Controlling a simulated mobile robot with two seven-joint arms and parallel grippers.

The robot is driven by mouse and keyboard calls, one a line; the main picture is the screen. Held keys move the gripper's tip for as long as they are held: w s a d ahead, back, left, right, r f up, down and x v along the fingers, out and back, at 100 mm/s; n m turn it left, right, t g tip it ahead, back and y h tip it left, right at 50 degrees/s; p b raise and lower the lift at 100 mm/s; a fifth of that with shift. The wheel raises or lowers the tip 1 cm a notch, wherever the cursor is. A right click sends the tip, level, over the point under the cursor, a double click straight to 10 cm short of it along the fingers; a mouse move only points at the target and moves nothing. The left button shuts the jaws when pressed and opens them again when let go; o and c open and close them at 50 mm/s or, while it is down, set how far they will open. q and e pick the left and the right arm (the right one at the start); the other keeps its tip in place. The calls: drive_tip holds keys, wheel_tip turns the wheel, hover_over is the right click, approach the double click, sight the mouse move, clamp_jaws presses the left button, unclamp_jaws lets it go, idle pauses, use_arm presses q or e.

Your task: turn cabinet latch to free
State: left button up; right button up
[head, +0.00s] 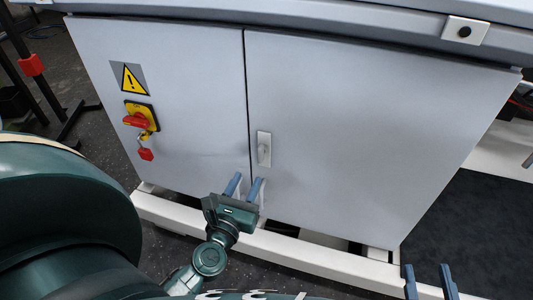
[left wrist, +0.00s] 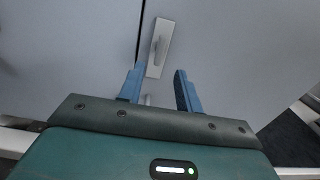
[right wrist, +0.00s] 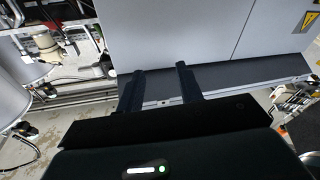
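The cabinet latch (head: 264,149) is a small silver handle on a pale plate on the right cabinet door (head: 375,140), close to the seam between the doors. It also shows in the left wrist view (left wrist: 158,48), just beyond the fingers. My left gripper (head: 245,186) is open and empty, below the latch in the head view and apart from it. In the left wrist view its blue fingers (left wrist: 158,88) point at the door. My right gripper (head: 428,275) is open and empty at the bottom right of the head view, away from the latch.
The left door (head: 180,100) carries a warning sign (head: 129,78) and a red and yellow switch (head: 141,119) with a hanging red padlock (head: 146,154). A white base rail (head: 290,250) runs below the cabinet. Dark matting (head: 465,230) lies at the right.

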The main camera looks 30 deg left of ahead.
sight(259, 155)
use_arm(q)
drive_tip(key=p+x, duration=0.1)
drive_tip(key=x, duration=1)
drive_tip(key=shift+r, duration=0.1)
drive_tip(key=shift+c, duration=0.3)
drive_tip(key=shift+d, duration=0.1)
clamp_jaws()
